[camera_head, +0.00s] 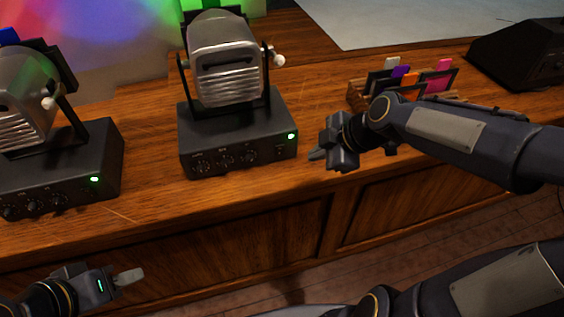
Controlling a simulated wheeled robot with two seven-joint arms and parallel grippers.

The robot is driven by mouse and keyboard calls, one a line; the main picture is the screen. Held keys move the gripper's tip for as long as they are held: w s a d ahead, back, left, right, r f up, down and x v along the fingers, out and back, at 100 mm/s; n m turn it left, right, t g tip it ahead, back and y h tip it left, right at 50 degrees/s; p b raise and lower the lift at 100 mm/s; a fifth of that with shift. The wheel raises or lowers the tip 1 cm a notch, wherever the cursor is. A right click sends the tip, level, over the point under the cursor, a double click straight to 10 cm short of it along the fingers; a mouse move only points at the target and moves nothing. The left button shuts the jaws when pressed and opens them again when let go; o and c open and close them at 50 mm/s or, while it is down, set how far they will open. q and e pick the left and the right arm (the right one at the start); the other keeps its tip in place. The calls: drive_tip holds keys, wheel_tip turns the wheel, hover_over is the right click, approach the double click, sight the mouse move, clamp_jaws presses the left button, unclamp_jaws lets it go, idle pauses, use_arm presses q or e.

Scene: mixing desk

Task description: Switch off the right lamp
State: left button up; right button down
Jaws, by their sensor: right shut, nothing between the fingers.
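The right lamp (225,65) is a grey, ribbed lamp head on a black box base (225,155) with several knobs and a small lit green button (291,136) at the front right corner. The left lamp (28,100) looks alike, and its green light (94,179) is also lit. My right gripper (318,155) is shut and empty. Its fingertips point left, just right of the right lamp's base and a little below the green button, with a small gap in the picture. My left gripper (128,278) is low at the left, in front of the desk; its finger opening is unclear.
The wooden desk (150,210) carries both lamps. A small wooden rack (357,95) with colourful cards stands behind my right arm. A black wedge-shaped box (520,55) is at the far right. A pale sheet (390,22) lies at the back. Bare desk lies between the lamps.

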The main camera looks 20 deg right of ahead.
sight(276, 152)
drive_tip(key=shift+w+a+f+n, duration=0.15)
drive_tip(key=shift+w+f+n, duration=0.15)
drive_tip(key=shift+w+n, duration=0.25)
drive_tip(key=b+x, duration=0.1)
drive_tip(key=x, duration=0.8)
drive_tip(key=shift+w+a+f, duration=0.1)
drive_tip(key=shift+a, duration=0.15)
drive_tip(key=w, duration=0.3)
drive_tip(key=shift+w+a+p, duration=0.1)
drive_tip(key=shift+w+p, duration=0.1)
drive_tip(key=shift+p, duration=0.15)
drive_tip(key=shift+w, duration=0.5)
drive_tip(key=shift+w, duration=0.25)
drive_tip(key=shift+r, duration=0.25)
